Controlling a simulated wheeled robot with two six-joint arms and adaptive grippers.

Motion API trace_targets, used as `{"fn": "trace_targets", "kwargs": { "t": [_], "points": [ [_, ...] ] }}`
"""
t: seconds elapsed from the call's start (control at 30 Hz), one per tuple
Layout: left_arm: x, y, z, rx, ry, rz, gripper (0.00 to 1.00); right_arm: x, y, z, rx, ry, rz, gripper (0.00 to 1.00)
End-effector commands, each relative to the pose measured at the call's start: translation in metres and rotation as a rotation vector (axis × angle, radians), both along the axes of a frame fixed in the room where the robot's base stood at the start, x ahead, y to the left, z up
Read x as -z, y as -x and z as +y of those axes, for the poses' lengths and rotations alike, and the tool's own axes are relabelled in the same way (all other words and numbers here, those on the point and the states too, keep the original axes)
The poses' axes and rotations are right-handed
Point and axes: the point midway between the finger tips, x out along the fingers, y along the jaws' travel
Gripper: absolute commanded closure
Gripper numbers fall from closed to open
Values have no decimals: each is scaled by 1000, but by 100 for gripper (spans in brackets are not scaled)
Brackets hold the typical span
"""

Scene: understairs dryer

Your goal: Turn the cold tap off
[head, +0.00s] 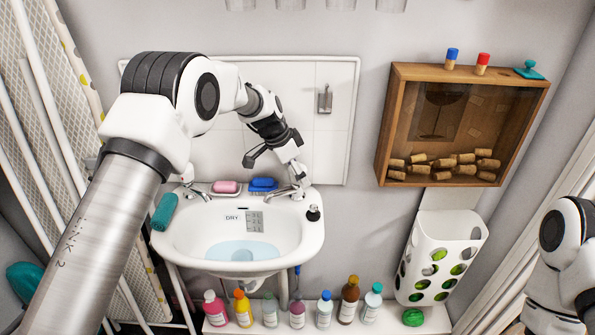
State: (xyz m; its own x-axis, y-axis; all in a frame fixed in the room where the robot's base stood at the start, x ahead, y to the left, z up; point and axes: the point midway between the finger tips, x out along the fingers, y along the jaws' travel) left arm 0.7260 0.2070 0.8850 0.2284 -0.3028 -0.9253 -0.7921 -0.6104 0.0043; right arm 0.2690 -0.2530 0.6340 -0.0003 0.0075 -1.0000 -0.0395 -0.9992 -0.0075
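A white washbasin (182,240) is mounted on the wall and holds a pool of pale blue water (242,251). A chrome tap (285,191) stands at its back right, and another tap (190,182) at its back left, partly behind my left arm. I cannot make out hot or cold marks, or a running stream. My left gripper (272,150) hangs above the back right of the basin, over the right tap. Its dark fingers are spread with nothing seen between them. Whether it touches the tap is unclear. My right arm shows at the right edge; its gripper is out of view.
A pink soap (227,187) and a blue brush (263,184) lie between the taps. A teal roll (164,212) and a small dark bottle (313,213) sit on the rim. Several bottles (324,310) stand below. A wooden cork box (398,120) hangs at the right.

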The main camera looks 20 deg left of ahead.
Motion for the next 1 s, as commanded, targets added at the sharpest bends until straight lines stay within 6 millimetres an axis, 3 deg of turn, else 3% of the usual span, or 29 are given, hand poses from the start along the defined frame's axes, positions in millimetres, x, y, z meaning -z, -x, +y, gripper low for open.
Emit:
{"fn": "trace_targets", "kwargs": {
  "t": [0.27,0.7,1.0],
  "points": [
    [-10,0,3,-1,0,-8,24,-1,0,0,0,0,0,24],
    [-72,17,23,0,0,-3,24,0,0,0,0,0,0,24],
    [-75,18,24,1,0,-2,24,0,0,0,0,0,0,24]
  ]
}}
